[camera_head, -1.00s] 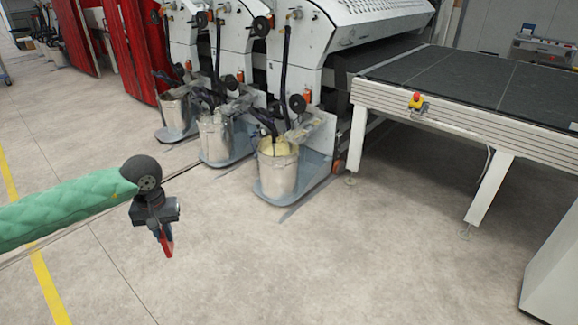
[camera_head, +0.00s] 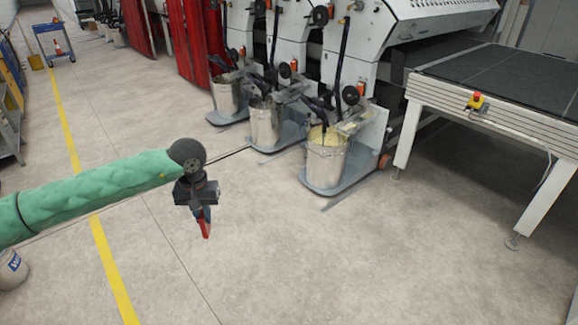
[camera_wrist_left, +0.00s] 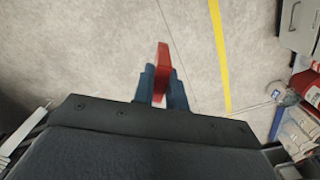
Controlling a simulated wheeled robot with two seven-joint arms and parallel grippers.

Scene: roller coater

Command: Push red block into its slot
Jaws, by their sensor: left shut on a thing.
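My left gripper (camera_head: 202,212) is shut on the red block (camera_head: 206,228) and holds it in the air over the bare floor. The block is a thin red piece that sticks out past the fingers. In the left wrist view the red block (camera_wrist_left: 162,65) stands out between the two dark blue fingers of the left gripper (camera_wrist_left: 162,85). No slot for the block can be made out. My right gripper is in neither view.
The white roller coater (camera_head: 400,40) stands at the top right, with metal buckets (camera_head: 326,160) on low trays before it. A black-topped conveyor table (camera_head: 500,75) is at the right. A blue cart (camera_head: 53,42) is far left. The middle floor is clear.

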